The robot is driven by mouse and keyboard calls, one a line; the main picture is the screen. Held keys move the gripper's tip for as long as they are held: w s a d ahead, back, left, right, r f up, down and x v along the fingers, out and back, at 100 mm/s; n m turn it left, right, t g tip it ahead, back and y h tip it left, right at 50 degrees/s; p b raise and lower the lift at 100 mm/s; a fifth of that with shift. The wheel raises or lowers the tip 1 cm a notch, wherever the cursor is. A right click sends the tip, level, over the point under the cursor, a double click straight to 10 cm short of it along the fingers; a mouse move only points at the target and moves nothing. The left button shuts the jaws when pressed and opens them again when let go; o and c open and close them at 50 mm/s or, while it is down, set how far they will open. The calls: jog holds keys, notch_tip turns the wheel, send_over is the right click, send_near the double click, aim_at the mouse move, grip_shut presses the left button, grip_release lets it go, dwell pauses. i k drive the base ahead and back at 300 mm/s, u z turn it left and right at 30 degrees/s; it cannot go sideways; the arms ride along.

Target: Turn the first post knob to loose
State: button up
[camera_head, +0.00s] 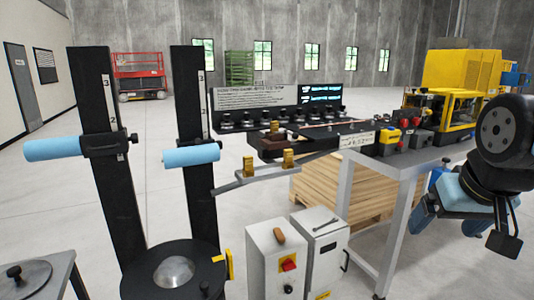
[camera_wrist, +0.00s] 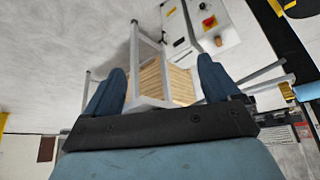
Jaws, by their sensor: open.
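Two black upright posts stand at the left in the head view: the left post (camera_head: 100,150) and the right post (camera_head: 193,110). Each has a numbered scale and a light blue roller, the left roller (camera_head: 52,149) and the right roller (camera_head: 191,156). A dark clamp with a knob (camera_head: 135,140) sits on the left post at the roller's height. Any knob on the right post is hard to make out. My gripper (camera_head: 448,224) is at the far right, well away from both posts. In the wrist view my gripper (camera_wrist: 162,66) has its fingers apart with nothing between them.
A metal workbench (camera_head: 405,172) with black and yellow equipment stands between the posts and my gripper. Grey control boxes (camera_head: 320,255) stand before it, a wooden pallet stack (camera_head: 318,195) beneath. A brass-fitted bracket (camera_head: 262,174) juts beside the right post. Open floor lies behind.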

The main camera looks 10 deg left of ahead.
aim_at(135, 138)
jog(key=z, duration=1.6)
jog(key=i, duration=0.1)
jog(key=u, duration=3.35)
jog(key=k, duration=0.9)
jog(key=u, duration=0.2)
jog(key=i, duration=0.9)
jog(key=z, duration=0.1)
